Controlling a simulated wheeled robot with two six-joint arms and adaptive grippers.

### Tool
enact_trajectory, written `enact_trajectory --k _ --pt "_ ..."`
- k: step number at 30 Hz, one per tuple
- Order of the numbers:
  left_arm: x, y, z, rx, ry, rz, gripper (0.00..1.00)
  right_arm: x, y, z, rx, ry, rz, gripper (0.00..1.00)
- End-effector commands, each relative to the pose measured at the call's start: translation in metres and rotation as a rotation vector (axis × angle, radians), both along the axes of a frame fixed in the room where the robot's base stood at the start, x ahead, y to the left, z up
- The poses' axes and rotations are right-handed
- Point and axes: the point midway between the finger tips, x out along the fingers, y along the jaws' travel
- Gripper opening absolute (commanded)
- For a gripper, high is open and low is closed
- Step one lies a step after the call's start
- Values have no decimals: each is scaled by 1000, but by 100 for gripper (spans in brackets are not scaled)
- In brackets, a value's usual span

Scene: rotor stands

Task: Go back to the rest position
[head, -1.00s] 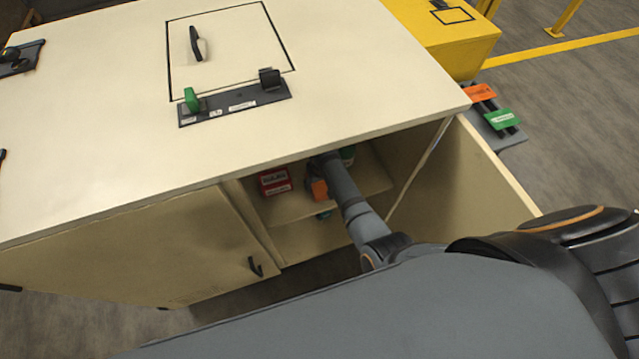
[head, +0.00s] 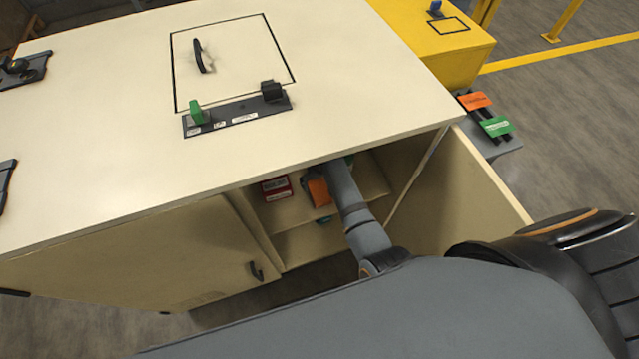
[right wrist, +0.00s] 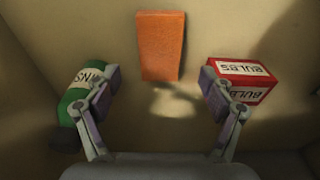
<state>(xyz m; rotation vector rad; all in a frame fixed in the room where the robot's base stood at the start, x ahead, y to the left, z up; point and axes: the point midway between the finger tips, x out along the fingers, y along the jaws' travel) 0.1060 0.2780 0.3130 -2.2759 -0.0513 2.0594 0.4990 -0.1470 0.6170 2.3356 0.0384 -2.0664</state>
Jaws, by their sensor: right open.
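My right arm reaches through the open front of the cream cabinet (head: 110,150) into its compartment. In the right wrist view my right gripper (right wrist: 160,78) is open, with its fingers spread wide and nothing held between them. An orange block (right wrist: 160,45) stands ahead of the gap between the fingers; it also shows beside my arm in the head view (head: 319,192). A red and white bulbs box (right wrist: 243,80) is close by the right finger. A green and white container (right wrist: 88,92) is partly behind the left finger. My left gripper is out of view.
The open cabinet door (head: 470,185) stands to the right of my arm, and the cabinet top overhangs it. A closed door (head: 150,255) is on the left. A dark plate (head: 238,115) with green and black blocks lies on top. A yellow unit (head: 430,40) stands behind.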

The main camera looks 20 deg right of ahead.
Motion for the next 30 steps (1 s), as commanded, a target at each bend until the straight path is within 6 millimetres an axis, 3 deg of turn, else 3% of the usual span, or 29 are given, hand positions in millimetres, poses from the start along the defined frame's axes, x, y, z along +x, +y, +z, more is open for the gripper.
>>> enact_trajectory --k 19,23,27,30 --pt "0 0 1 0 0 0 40 -5 -5 3 -2 -3 -5 82" --pt "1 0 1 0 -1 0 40 -36 -37 9 -25 -32 -37 82" --pt "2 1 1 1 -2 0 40 -83 -72 31 -53 -82 -51 82" --pt "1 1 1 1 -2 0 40 -107 -84 49 -68 -110 -44 82"
